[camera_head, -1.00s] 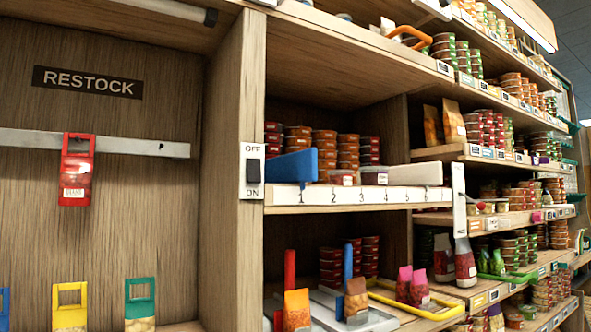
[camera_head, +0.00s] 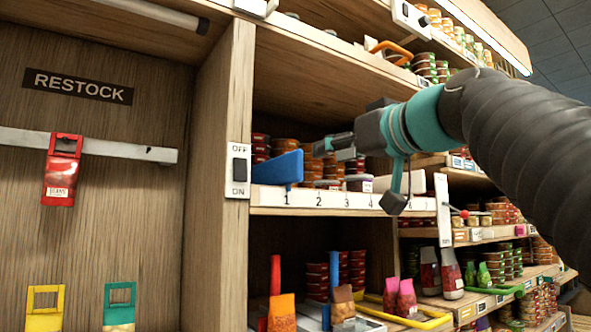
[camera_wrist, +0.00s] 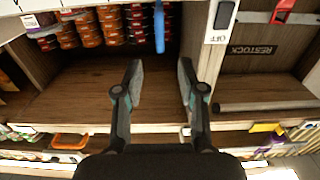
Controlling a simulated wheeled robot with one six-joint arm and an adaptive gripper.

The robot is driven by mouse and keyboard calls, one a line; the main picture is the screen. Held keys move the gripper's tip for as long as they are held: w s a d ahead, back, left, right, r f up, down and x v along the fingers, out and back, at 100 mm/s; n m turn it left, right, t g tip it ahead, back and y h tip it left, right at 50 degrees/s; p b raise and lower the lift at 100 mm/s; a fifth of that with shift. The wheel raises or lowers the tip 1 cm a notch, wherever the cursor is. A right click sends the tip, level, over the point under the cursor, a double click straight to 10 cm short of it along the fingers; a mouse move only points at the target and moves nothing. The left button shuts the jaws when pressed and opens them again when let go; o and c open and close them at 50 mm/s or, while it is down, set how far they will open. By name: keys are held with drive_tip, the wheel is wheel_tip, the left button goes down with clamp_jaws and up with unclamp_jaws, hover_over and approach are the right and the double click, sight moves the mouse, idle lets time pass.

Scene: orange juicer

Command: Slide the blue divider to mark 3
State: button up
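The blue divider (camera_head: 277,168) stands on the numbered shelf at its left end, just above mark 1 (camera_head: 287,198). Mark 3 (camera_head: 346,201) is on the white front strip, further right. My gripper (camera_head: 328,148) is just right of the divider, in front of the stacked tins and apart from the divider. In the wrist view, which is upside down, my gripper (camera_wrist: 160,82) has its two fingers spread with nothing between them. The divider (camera_wrist: 159,28) shows as a thin blue edge beyond the gap between the fingertips.
Stacked tins (camera_head: 284,145) stand behind and right of the divider. A small jar (camera_head: 359,183) sits near the shelf edge right of mark 3. A wooden upright with an OFF/ON switch (camera_head: 239,171) bounds the left side. My arm covers the shelf's right part.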

sight(292, 165)
drive_tip(key=p+x, duration=0.2)
drive_tip(key=x, duration=1.1)
drive_tip(key=shift+w+a+p, duration=0.15)
drive_tip(key=shift+w+p, duration=0.05)
drive_tip(key=shift+p, duration=0.15)
clamp_jaws()
